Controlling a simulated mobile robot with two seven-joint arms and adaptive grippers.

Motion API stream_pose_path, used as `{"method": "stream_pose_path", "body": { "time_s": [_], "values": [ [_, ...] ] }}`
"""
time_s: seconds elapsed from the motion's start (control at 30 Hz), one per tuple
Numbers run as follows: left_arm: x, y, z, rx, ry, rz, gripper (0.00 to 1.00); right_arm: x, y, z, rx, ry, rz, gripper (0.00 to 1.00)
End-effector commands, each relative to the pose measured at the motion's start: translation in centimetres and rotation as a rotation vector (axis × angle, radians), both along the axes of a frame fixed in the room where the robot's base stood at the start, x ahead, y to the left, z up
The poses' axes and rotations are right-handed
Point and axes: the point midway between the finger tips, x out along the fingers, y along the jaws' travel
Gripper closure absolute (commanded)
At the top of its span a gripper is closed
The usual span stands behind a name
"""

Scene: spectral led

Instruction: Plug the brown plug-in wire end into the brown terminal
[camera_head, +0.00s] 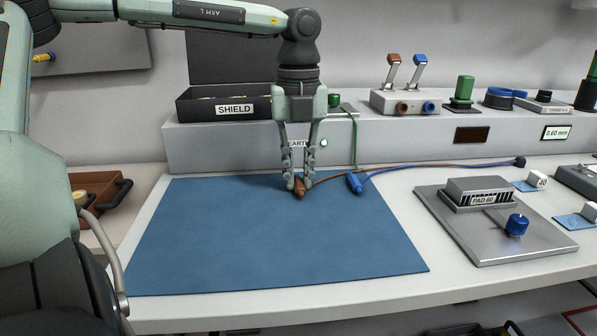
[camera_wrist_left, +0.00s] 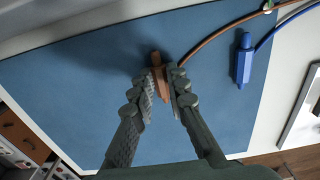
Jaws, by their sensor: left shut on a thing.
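My left gripper (camera_head: 299,185) points down over the blue mat, shut on the brown plug-in wire end (camera_head: 299,192). In the left wrist view the brown plug (camera_wrist_left: 157,66) sits between the fingertips of my left gripper (camera_wrist_left: 161,85), with its brown wire running off to the upper right. I cannot tell whether the plug touches the mat. The brown terminal (camera_head: 402,108) is on the front of a grey box on the back ledge, below a brown-tipped lever (camera_head: 393,62). My right gripper is not in view.
A blue plug (camera_head: 355,182) lies at the mat's right edge, its wire beside the brown one. The blue terminal (camera_head: 428,107) is right of the brown one. A grey plate with PAD 40 (camera_head: 478,193) stands right. The blue mat (camera_head: 220,255) is mostly clear.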

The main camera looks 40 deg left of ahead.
Motion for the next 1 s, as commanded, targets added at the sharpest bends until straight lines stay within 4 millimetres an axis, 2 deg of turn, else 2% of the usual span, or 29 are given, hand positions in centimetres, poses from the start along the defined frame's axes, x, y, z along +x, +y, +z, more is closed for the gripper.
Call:
{"method": "stream_pose_path", "body": {
  "time_s": [0.7,1.0],
  "values": [
    [0.0,0.0,3.2,0.001,-0.001,0.001,1.00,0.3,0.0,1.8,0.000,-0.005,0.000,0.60],
    [0.0,0.0,3.5,0.000,0.000,0.001,1.00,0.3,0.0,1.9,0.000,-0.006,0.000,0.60]
  ]
}}
